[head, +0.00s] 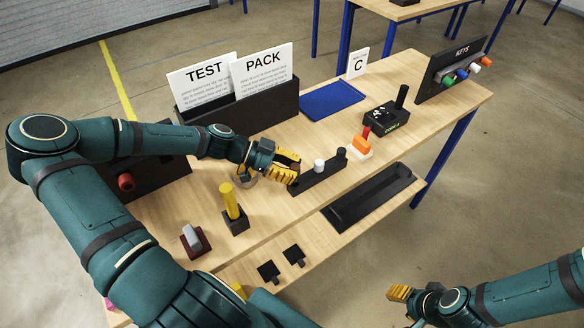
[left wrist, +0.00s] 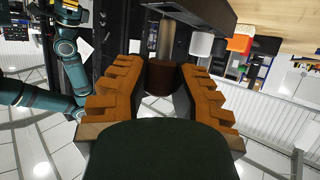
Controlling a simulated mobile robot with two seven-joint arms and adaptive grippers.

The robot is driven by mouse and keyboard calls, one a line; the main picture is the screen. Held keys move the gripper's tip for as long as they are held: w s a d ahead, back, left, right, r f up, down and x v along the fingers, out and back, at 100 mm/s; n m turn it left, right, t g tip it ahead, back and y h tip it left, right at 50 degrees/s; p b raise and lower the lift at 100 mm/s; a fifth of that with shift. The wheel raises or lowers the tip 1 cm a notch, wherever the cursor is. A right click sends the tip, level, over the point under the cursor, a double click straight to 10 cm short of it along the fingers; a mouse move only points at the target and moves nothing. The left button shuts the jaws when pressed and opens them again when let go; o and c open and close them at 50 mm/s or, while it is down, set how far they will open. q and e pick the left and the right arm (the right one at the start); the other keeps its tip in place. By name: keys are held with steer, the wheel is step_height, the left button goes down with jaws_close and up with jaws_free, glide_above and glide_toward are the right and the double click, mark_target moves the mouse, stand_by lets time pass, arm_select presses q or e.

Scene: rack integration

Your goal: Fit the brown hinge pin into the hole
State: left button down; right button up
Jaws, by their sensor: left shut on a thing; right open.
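My left gripper (head: 291,169) is shut at the left end of a long black block (head: 316,180) on the wooden table. In the left wrist view its orange-yellow fingers (left wrist: 160,95) hold the brown hinge pin by its brown head (left wrist: 162,76). A grey metal shaft (left wrist: 168,40) shows beyond the head, beside the black block. I cannot tell whether the shaft's end is inside anything. A white-capped pin (head: 319,166) and a black-capped pin (head: 341,153) stand in the block. I cannot make out the hole. My right gripper (head: 400,293) is open and empty, off the table at lower right.
A yellow-handled piece (head: 231,202) in a black holder and a grey switch (head: 191,237) stand nearby at left. An orange-topped piece (head: 361,146) and black box (head: 386,117) stand to the right. A long black tray (head: 370,199) lies on the lower shelf in front.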

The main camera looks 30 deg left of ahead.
stand_by(1.2)
steer(key=shift+r+p, duration=0.35)
steer(key=shift+r, duration=0.25)
stand_by(2.6)
steer(key=shift+r+p, duration=0.35)
steer(key=shift+p, duration=0.25)
